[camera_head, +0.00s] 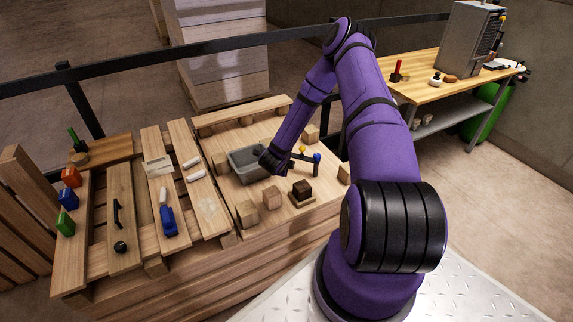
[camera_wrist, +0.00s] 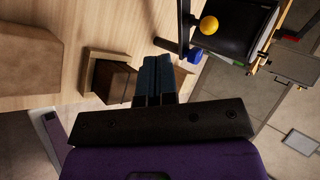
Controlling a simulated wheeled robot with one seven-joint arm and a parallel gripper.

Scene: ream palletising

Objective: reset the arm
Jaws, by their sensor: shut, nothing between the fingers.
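My purple arm (camera_head: 380,130) rises from its base, bends at the elbow and reaches down over the right-hand work board. My gripper (camera_wrist: 158,65) has its two dark fingers together with nothing between them. In the head view its black end is beside the grey bin (camera_head: 248,176), partly in front of it. In the wrist view a dark brown block on a wooden base (camera_wrist: 108,78) shows beside and beyond the fingers; whether they touch it cannot be told. The same block (camera_head: 302,190) is near the board's front in the head view.
A dark bracket with yellow and blue knobs (camera_head: 317,160) stands close to the gripper. Wooden blocks (camera_head: 271,197) edge the board. Slats at left hold a blue item (camera_head: 169,222), white pieces (camera_head: 195,176) and coloured bottles (camera_head: 66,224). A side table (camera_head: 428,82) stands behind right.

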